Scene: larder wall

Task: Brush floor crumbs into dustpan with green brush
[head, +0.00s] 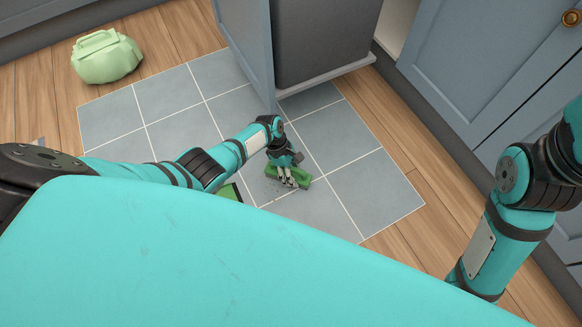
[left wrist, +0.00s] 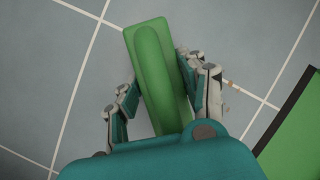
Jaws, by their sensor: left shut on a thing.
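The green brush (head: 289,178) is on or just above the grey tiles, and my left gripper (head: 285,172) is shut on it. In the left wrist view the brush (left wrist: 158,75) lies lengthwise between the two fingers. The green dustpan with a dark edge (left wrist: 295,130) shows at the lower right of that view. In the head view only a piece of the dustpan (head: 230,192) shows, the rest hidden behind my own body. A few small orange-brown crumbs (left wrist: 233,85) lie on the tile beside the right finger. My right arm shows at the right, its gripper out of view.
A pale green bag (head: 105,56) stands on the wooden floor at the upper left. An open blue door (head: 245,40) and a dark grey unit (head: 325,40) stand behind the brush. Blue cabinets (head: 490,75) line the right. The left tiles are clear.

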